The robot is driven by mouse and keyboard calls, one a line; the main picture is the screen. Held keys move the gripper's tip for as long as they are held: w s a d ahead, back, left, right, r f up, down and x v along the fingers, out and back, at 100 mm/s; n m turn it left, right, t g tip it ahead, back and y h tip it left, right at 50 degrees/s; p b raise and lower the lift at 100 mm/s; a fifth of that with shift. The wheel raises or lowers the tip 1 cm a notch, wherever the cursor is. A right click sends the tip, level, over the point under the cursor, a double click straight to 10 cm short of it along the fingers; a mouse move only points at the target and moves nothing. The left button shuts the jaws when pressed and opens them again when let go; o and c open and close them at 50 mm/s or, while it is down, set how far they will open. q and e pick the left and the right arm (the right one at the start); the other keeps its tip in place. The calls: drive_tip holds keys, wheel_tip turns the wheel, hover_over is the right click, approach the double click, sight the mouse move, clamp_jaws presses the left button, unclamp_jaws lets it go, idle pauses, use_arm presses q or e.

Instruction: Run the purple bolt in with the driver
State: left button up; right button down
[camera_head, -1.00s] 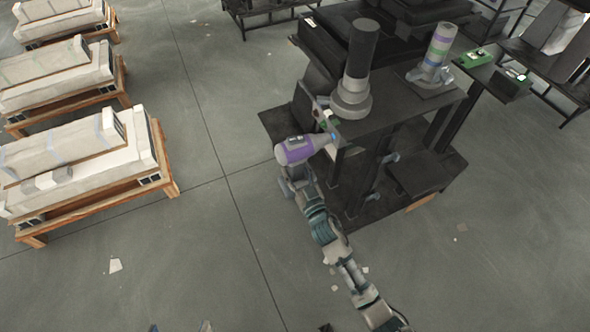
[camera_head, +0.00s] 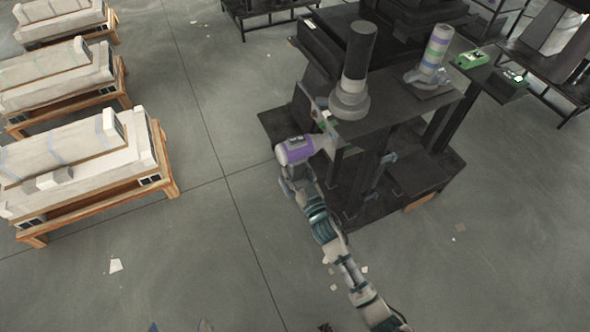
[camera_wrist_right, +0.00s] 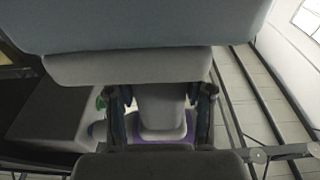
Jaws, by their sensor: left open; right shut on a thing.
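The driver (camera_head: 296,150), grey with a purple band, is at the left edge of the dark workstation in the head view. Its nose points right, toward the station's side. My right gripper (camera_head: 298,178) is shut on the driver's grey handle (camera_wrist_right: 160,108), seen from close up in the right wrist view. Purple shows just beyond the handle there. I cannot make out the purple bolt; the driver's nose and the station edge may hide it. Only the tips of my left gripper (camera_head: 180,327) show at the bottom edge of the head view, apart and empty.
The dark workstation (camera_head: 400,115) carries a grey and black column (camera_head: 356,70) and a banded cylinder (camera_head: 434,50). Green devices (camera_head: 472,59) sit on a shelf at right. Pallets (camera_head: 95,213) with pale loads stand at left.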

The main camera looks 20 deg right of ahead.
drive_tip(key=shift+d+r+p, duration=0.2)
drive_tip(key=shift+d+p, duration=0.15)
drive_tip(key=shift+d, duration=0.05)
idle(1.0)
drive_tip(key=shift+a, duration=0.1)
drive_tip(key=shift+s+a, duration=0.1)
drive_tip(key=shift+a, duration=2.35)
drive_tip(key=shift+a+b, duration=0.3)
drive_tip(key=shift+a, duration=1.75)
drive_tip(key=shift+s, duration=0.1)
